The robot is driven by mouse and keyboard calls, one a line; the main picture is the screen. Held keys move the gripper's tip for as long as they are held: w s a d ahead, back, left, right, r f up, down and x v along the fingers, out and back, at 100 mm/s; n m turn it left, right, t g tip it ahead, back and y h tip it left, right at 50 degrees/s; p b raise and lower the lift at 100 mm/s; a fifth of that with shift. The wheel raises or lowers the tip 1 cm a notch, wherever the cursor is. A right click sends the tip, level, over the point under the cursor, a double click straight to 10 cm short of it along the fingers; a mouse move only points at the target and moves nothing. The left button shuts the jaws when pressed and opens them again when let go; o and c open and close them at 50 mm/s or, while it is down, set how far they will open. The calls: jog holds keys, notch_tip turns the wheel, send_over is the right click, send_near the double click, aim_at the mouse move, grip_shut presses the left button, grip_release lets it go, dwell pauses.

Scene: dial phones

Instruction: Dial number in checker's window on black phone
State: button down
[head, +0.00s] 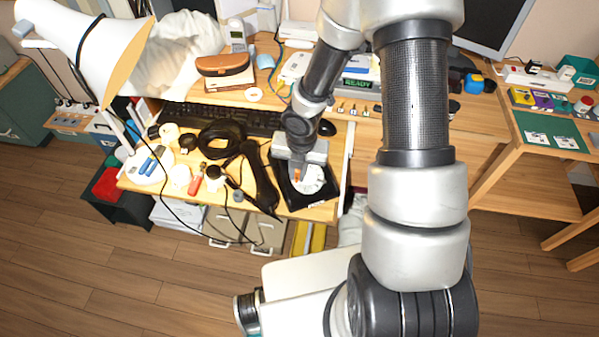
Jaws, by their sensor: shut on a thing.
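The black phone (322,199) sits at the front right of the desk, its pale round dial (314,181) facing up. My gripper (297,175) points down over the left part of the dial and hides some of it. It is shut on a small orange piece at the dial; I cannot tell whether this piece touches the dial. The checker (357,84) stands at the back of the desk, and its dark window shows green text reading "READY". No digits are legible in it.
A long black object like a handset (262,185) lies left of the phone. A coiled black cable (222,140), a black keyboard (215,117) and several small tools crowd the desk. A white lamp (90,45) hangs at the left. A side table (545,133) stands right.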

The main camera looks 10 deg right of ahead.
jog(key=shift+w, duration=0.15)
jog(key=shift+r, duration=0.15)
jog(key=shift+w+r+p, duration=0.2)
jog(key=shift+w+p, duration=0.15)
jog(key=shift+p, duration=0.25)
jog(key=shift+w, duration=0.2)
jog(key=shift+w+d+r+p, duration=0.15)
jog(key=shift+w+r+p, duration=0.15)
jog(key=shift+p, duration=0.4)
jog(key=shift+w+f, duration=0.1)
jog(key=shift+w, duration=0.15)
jog(key=shift+d, duration=0.1)
